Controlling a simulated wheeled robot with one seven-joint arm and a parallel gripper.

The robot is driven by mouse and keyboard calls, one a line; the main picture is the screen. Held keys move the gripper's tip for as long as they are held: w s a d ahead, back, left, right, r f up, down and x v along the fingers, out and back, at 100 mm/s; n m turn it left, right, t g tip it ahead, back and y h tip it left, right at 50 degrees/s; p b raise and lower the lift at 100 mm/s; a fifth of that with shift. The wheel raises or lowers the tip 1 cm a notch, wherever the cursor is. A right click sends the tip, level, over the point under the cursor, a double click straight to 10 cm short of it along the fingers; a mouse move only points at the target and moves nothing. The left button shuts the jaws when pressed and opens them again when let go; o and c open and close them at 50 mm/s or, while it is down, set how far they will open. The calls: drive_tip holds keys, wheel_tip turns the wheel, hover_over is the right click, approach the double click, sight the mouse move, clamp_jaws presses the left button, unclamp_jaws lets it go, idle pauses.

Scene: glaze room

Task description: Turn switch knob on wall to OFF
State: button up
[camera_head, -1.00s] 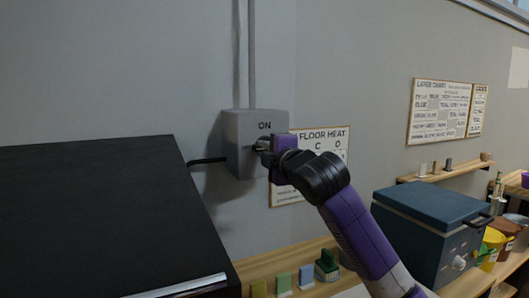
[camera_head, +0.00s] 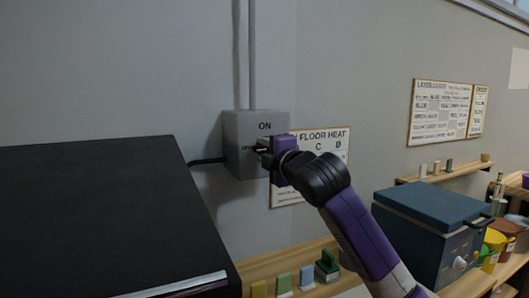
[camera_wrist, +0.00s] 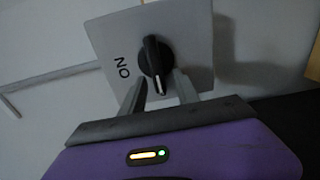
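A grey switch box (camera_head: 240,135) is fixed to the wall, with ON printed at its top and a partly visible OFF label at its left. The wrist view shows its black knob (camera_wrist: 154,55) close up, with ON at picture left. The knob's bar runs nearly up and down there, its pale mark at the lower end, away from ON. This matches the OFF side in the head view. My gripper (camera_wrist: 160,80) is at the knob, one finger on each side of the bar's lower end, apparently with small gaps. Finger contact is unclear.
A large black-topped unit (camera_head: 100,215) stands at lower left, close to the box. A floor-heat sign (camera_head: 325,140) hangs behind my wrist. A blue lidded box (camera_head: 430,205) stands on the right bench. Small coloured blocks (camera_head: 283,282) line a shelf below.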

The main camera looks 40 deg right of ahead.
drive_tip(key=b+v, duration=0.1)
drive_tip(key=v, duration=0.7)
drive_tip(key=shift+w+r, duration=0.1)
idle(0.5)
wheel_tip(320, 180, up, 6)
drive_tip(key=s+a+m+t, duration=0.2)
drive_tip(key=m+t, duration=0.1)
drive_tip(key=s+a+f+m+h, duration=0.1)
drive_tip(key=s+a+f+m, duration=0.3)
drive_tip(key=f, duration=0.5)
drive_tip(key=s+a+f+m, duration=0.3)
drive_tip(key=s+f+m, duration=0.3)
drive_tip(key=f+m, duration=0.15)
drive_tip(key=s+a+f+m+h, duration=0.1)
drive_tip(key=s+a+f+m, duration=0.3)
drive_tip(key=f, duration=0.6)
drive_tip(key=s+a+f+n+g+y, duration=0.1)
drive_tip(key=s+a+f+g+y, duration=0.1)
drive_tip(key=s+a+f, duration=0.3)
drive_tip(key=s+a+f+n+g+y, duration=0.2)
drive_tip(key=s+a+f+y, duration=0.3)
drive_tip(key=s+f, duration=0.8)
drive_tip(key=s+g, duration=0.1)
drive_tip(key=s, duration=0.8)
drive_tip(key=shift+f+g, duration=0.3)
drive_tip(key=shift+f, duration=0.05)
